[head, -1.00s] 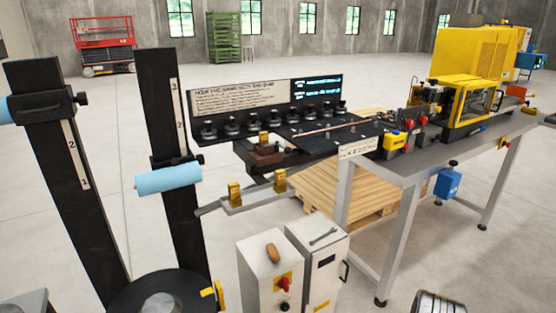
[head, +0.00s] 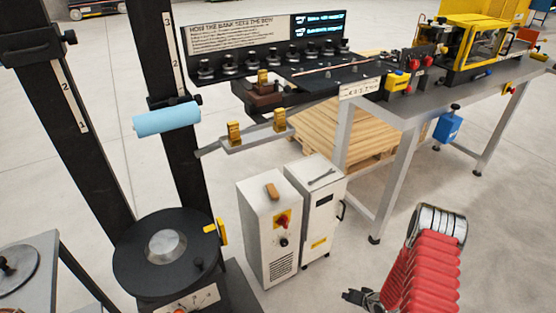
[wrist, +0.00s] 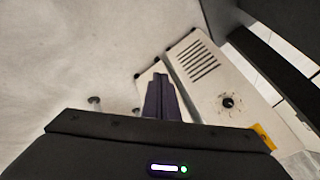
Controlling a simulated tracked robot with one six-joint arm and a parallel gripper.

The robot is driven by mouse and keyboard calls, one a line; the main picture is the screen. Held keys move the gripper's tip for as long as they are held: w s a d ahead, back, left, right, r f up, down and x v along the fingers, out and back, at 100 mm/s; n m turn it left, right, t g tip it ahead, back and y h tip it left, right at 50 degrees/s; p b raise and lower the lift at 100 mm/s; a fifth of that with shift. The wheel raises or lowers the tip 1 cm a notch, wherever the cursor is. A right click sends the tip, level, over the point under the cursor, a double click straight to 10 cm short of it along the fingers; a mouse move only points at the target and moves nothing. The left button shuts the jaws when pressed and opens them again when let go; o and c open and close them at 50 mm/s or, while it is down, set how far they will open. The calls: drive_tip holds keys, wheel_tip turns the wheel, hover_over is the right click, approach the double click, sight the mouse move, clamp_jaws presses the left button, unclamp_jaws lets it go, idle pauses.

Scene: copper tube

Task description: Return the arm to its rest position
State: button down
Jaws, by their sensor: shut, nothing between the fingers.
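My red-sleeved arm rises at the lower right of the head view, bent over at a silver joint. My gripper (head: 358,298) is small and dark at the bottom edge there, in front of the two white cabinets (head: 268,230) and apart from them. In the wrist view my gripper's dark fingers (wrist: 161,98) lie together with nothing between them. Beyond them are the pale floor and the cabinets (wrist: 208,65), one with a vent grille and a black knob. A thin copper tube (head: 330,68) lies on the workbench, well away from my gripper.
The workbench (head: 420,108) with a yellow machine (head: 480,38) stands at the upper right, over a wooden pallet (head: 340,135). Black posts, a blue roller (head: 167,118) and a round black turntable (head: 165,252) stand at the left. Floor is open right of the cabinets.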

drive_tip(key=s+d+r+n+g+h, duration=0.1)
drive_tip(key=s+d+r+g+h, duration=0.2)
drive_tip(key=r, duration=1)
drive_tip(key=s+d+r+g+h, duration=0.2)
drive_tip(key=s+d+r, duration=0.1)
drive_tip(key=r, duration=1.1)
drive_tip(key=s+a+r+t, duration=0.1)
drive_tip(key=s+a+r, duration=0.4)
drive_tip(key=r, duration=0.7)
drive_tip(key=s+a+r+n+t+y, duration=0.1)
drive_tip(key=s+a+r, duration=0.5)
drive_tip(key=r, duration=0.6)
drive_tip(key=s+a+r+n+t, duration=0.1)
drive_tip(key=s+a+r, duration=0.4)
drive_tip(key=r, duration=0.7)
drive_tip(key=shift+s+a+r+t+y, duration=0.35)
drive_tip(key=shift+a+t, duration=0.25)
drive_tip(key=shift+a, duration=0.5)
